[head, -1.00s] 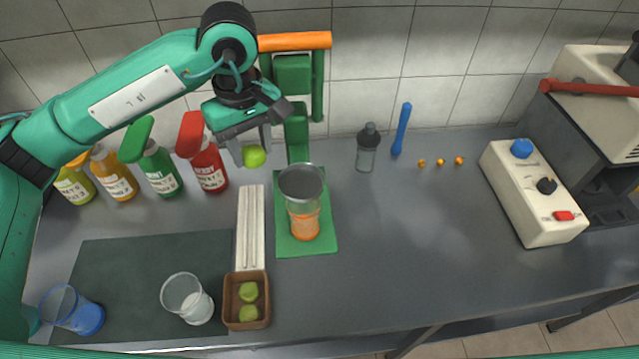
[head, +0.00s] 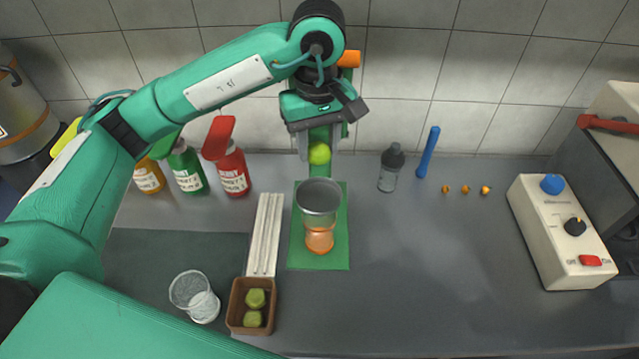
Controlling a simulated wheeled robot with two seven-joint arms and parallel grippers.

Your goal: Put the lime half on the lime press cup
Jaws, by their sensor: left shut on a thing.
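My left gripper (head: 319,150) is shut on a lime half (head: 319,154), bright green, held in the air. In the picture it sits just above the metal cup (head: 320,201) of the lime press. The cup stands over an orange-tinted glass (head: 320,239) on the press's green base (head: 334,256). The green post of the press (head: 322,172) is behind the lime, and its orange handle (head: 349,58) shows beside my wrist. The lime looks apart from the cup; the exact gap cannot be told. My right gripper is not in view.
A brown box (head: 235,321) holds two green lime pieces. A ribbed white tray (head: 265,235) and a clear glass (head: 193,297) are nearby. Bottles, including a red one (head: 233,170), stand behind. A grey shaker (head: 391,168) stands right of the press; the counter to its front is clear.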

